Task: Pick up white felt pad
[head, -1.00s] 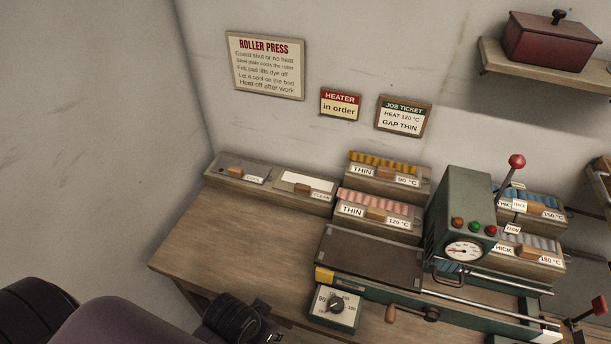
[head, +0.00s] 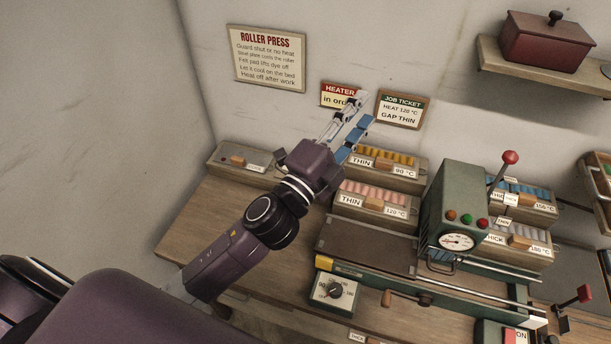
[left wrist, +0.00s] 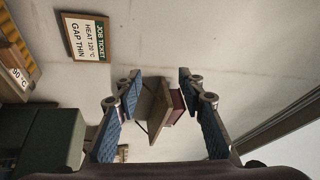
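The white felt pad is not visible now; my left arm covers the tray section where a white flat piece showed earlier. My left gripper (head: 358,112) is raised in front of the wall signs, above and to the right of that tray, with its fingers pointing up and right. In the left wrist view its blue-padded fingers (left wrist: 160,88) are spread apart with nothing between them. My right gripper is in neither view.
The roller press (head: 458,205) stands at the right, with a dial box (head: 335,291) at its front. Thin roller boxes (head: 372,203) stand behind its bed. A tray (head: 228,158) sits at the back left. The bench (head: 205,215) is bare at left.

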